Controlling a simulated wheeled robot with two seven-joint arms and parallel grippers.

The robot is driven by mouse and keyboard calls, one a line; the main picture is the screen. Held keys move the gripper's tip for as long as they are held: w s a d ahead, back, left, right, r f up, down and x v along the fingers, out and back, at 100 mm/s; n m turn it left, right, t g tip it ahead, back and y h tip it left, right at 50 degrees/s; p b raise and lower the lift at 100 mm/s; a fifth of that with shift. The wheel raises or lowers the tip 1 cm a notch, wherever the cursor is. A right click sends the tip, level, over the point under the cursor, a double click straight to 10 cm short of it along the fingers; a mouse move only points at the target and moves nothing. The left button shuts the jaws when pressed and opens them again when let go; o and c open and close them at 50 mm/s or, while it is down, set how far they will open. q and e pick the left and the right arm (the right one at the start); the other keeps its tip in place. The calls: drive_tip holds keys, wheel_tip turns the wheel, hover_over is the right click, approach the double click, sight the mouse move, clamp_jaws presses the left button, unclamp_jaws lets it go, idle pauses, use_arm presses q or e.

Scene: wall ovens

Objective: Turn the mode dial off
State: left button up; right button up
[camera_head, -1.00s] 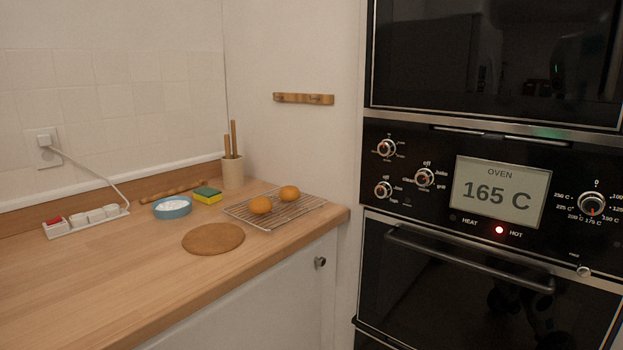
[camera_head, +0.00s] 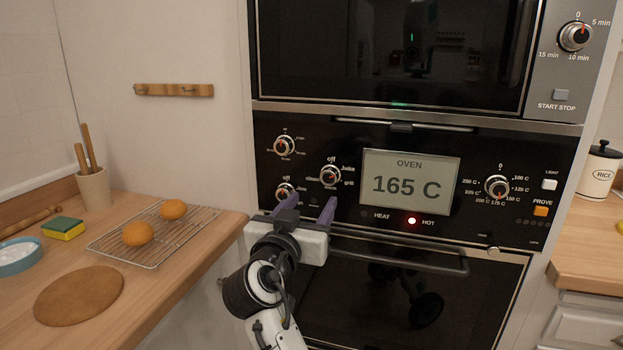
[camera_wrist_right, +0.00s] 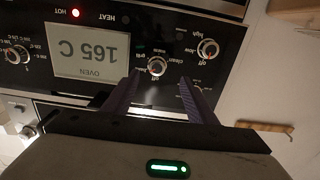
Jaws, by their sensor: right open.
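The mode dial (camera_head: 330,175) is the round silver knob on the black oven panel, left of the display, with "off" printed above it and more mode words around it. I cannot tell exactly where its pointer stands. My right gripper (camera_head: 312,202) is open and empty, its purple fingers pointing at the panel just below and left of the dial in the head view. In the right wrist view, which is upside down, the dial (camera_wrist_right: 156,66) shows between and beyond the two spread fingertips, apart from them as far as I can tell. My left gripper is not in view.
The display (camera_head: 410,182) reads 165 C and the red HOT light (camera_head: 412,221) is lit. Two small knobs (camera_head: 284,146) (camera_head: 285,192) sit left of the dial; a temperature dial (camera_head: 497,187) is right. The oven handle (camera_head: 400,256) juts out below. A counter (camera_head: 185,275) stands left.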

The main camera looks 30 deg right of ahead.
sight(328, 180)
drive_tip(key=x, duration=0.3)
drive_tip(key=p+x, duration=0.1)
drive_tip(key=x, duration=0.1)
drive_tip(key=r+p+x, duration=0.1)
drive_tip(key=x, duration=0.2)
drive_tip(key=shift+d, duration=0.45)
drive_tip(key=shift+w+d+f, duration=0.1)
drive_tip(key=shift+w+d, duration=0.3)
drive_tip(key=shift+d, duration=0.05)
drive_tip(key=c, duration=1)
